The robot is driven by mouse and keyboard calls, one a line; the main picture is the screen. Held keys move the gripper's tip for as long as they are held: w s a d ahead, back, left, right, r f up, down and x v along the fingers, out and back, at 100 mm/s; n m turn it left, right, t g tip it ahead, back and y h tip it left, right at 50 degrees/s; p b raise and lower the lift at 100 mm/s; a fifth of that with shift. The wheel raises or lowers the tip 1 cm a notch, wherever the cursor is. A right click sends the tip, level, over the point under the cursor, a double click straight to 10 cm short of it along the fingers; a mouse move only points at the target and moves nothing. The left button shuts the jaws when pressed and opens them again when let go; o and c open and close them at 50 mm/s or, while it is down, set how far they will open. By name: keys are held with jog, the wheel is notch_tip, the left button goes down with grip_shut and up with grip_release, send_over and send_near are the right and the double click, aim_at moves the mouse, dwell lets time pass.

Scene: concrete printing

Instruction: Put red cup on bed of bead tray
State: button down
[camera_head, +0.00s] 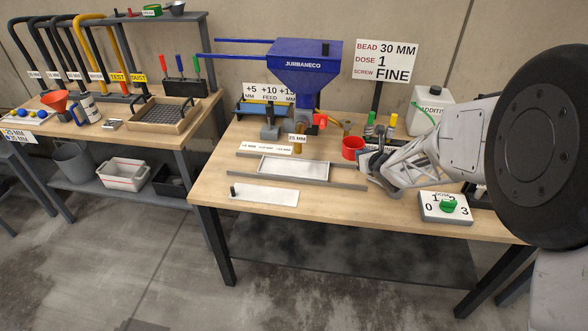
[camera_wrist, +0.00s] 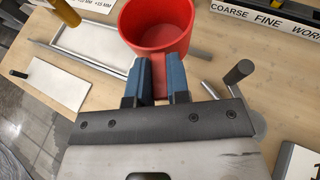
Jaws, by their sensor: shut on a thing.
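The red cup (camera_head: 352,148) is upright on or just above the wooden table, right of the bead tray; I cannot tell whether it touches the wood. My gripper (camera_head: 366,160) comes in from the right and is shut on the cup. The bead tray (camera_head: 329,173), a shallow pale rectangle with a grey rim, lies left of the cup. Its frame also shows in the wrist view (camera_wrist: 61,51), partly hidden by the cup.
A blue hopper machine (camera_head: 304,65) stands behind the tray, with a nozzle (camera_head: 299,148) near it. A white plate (camera_head: 263,195) lies in front. A dial box (camera_head: 445,208) sits at right. Metal rails (camera_head: 282,181) run beside the tray. The front table edge is mostly clear.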

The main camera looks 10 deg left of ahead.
jog(key=s+a+f+n+y, duration=0.1)
jog(key=s+f, duration=0.1)
jog(key=s, duration=0.1)
jog(key=s+a+f+n+g+y, duration=0.1)
jog(key=s+a+f, duration=0.1)
jog(key=s+f, duration=0.1)
jog(key=s+a+f+n+g+y, duration=0.1)
jog(key=s+f, duration=0.2)
jog(key=shift+s+a, duration=0.4)
jog(key=shift+s+a+f, duration=0.2)
jog(key=shift+s, duration=0.35)
jog(key=shift+w, duration=0.1)
send_over(308, 177)
jog(key=s+d, duration=0.2)
jog(key=d, duration=0.1)
jog(key=shift+s+a, duration=0.15)
jog(key=shift+a, duration=0.05)
jog(key=shift+a, duration=0.1)
jog(key=shift+w+a, duration=0.45)
jog(key=shift+w, duration=0.1)
jog(key=shift+x, duration=1)
jog(key=shift+f, duration=0.35)
